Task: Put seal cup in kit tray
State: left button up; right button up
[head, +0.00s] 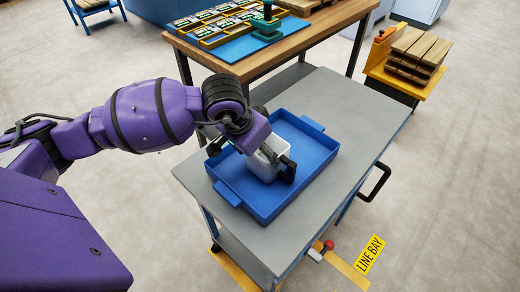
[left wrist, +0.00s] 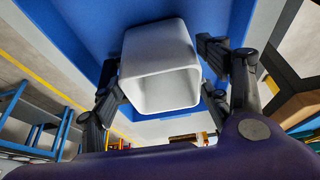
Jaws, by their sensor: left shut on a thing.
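The seal cup (head: 268,160) is a light grey, square, open cup. It is at the blue kit tray (head: 315,174), inside its rim in the head view; I cannot tell whether its base touches the tray floor. My left gripper (head: 276,161) is shut on the cup, with a dark finger on either side. In the left wrist view the cup (left wrist: 160,68) sits between the fingers of the left gripper (left wrist: 160,85), its open mouth facing the camera and the blue tray (left wrist: 85,25) behind it. The arm hides part of the tray's left side. My right gripper is not in view.
The tray stands on a grey cart top (head: 365,110) with a black side handle (head: 377,183). A wooden bench (head: 290,42) behind holds a blue board with cards and a green stamp-like tool (head: 267,25). Wooden blocks (head: 418,55) lie on a yellow stand. The cart's right side is clear.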

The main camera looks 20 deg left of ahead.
pick_arm(q)
jog(key=shift+f, duration=0.1)
jog(key=o, duration=2.1)
jog(key=v, duration=1.2)
